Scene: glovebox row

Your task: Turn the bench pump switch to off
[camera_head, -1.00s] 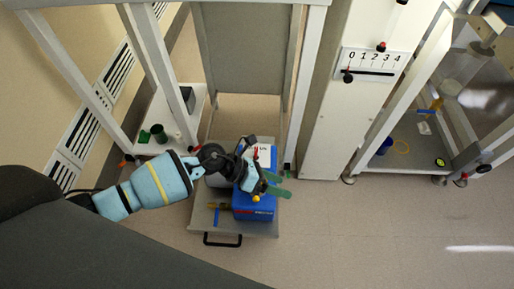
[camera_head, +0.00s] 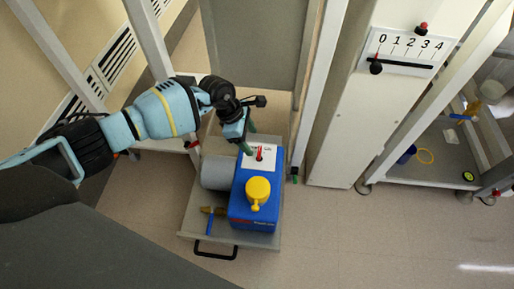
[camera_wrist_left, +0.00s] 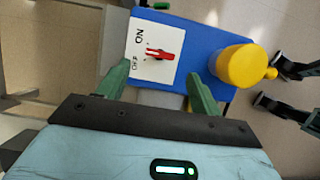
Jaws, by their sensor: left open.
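The bench pump (camera_head: 252,212) is a blue box with a yellow cap (camera_head: 258,190), standing on a grey tray. Its white switch plate (camera_head: 268,149) carries a red switch (camera_head: 259,153). The left wrist view shows the red switch (camera_wrist_left: 159,55) with ON and OFF printed beside it on the plate (camera_wrist_left: 160,35); which mark it points to is hard to tell. My left gripper (camera_head: 248,138) is open and empty, its green fingers just beside the switch plate. In the wrist view the fingers (camera_wrist_left: 160,84) stand either side of the switch, apart from it. My right gripper is not in view.
A grey cylinder (camera_head: 216,172) adjoins the pump's left side. The tray (camera_head: 262,240) has a black front handle (camera_head: 214,252). A white post with a 0-4 scale (camera_head: 400,52) stands to the right. The floor in front is clear.

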